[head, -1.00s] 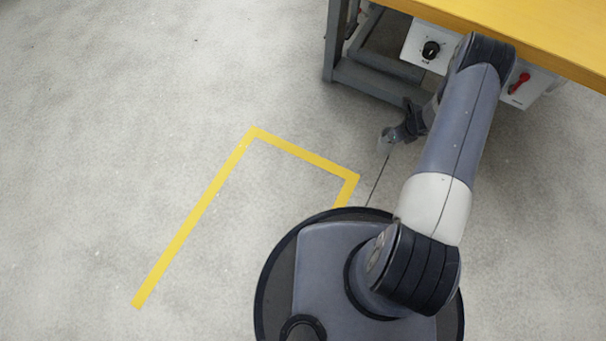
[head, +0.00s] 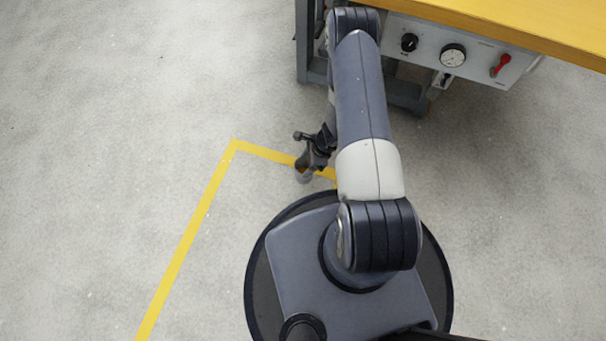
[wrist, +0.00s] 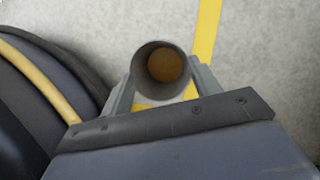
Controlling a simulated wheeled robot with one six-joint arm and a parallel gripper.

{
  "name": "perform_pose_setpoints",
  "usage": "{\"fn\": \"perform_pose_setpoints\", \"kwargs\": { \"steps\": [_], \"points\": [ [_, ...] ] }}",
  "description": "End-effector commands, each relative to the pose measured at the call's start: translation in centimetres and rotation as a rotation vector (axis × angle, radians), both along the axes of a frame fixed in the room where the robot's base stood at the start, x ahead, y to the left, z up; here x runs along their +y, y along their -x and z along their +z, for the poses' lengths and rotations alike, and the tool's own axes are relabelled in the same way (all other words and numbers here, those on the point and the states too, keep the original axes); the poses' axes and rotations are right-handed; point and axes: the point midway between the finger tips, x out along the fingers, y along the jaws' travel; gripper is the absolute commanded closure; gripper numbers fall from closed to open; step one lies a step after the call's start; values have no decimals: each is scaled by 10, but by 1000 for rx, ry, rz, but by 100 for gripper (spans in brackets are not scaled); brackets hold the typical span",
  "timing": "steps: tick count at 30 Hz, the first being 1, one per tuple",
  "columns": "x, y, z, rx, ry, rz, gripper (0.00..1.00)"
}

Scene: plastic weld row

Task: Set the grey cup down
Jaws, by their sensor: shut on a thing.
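The grey cup (wrist: 141,60) is between the two fingers of my gripper (wrist: 163,88) in the wrist view. I look down into its round mouth, and an orange-brown round surface shows inside it. My gripper is shut on the cup. In the head view my gripper (head: 306,168) holds the cup (head: 304,178) near the yellow floor line, close to my base. The cup is small there and partly hidden by the gripper. I cannot tell its height above the floor.
A yellow tape line (head: 190,235) marks a corner on the grey floor (head: 90,130). A yellow-topped bench (head: 520,28) stands at the upper right, with a control panel (head: 478,62) bearing a black knob, a gauge and a red lever. The floor to the left is clear.

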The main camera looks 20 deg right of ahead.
Motion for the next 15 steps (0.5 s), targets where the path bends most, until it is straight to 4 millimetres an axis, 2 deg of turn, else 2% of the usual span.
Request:
{"fn": "perform_pose_setpoints", "kwargs": {
  "steps": [1, 8, 15],
  "points": [
    [0, 0, -13, 1, 0, -1, 79],
    [0, 0, -31, 0, 0, -1, 79],
    [0, 0, -62, -1, 0, -1, 79]
  ]
}}
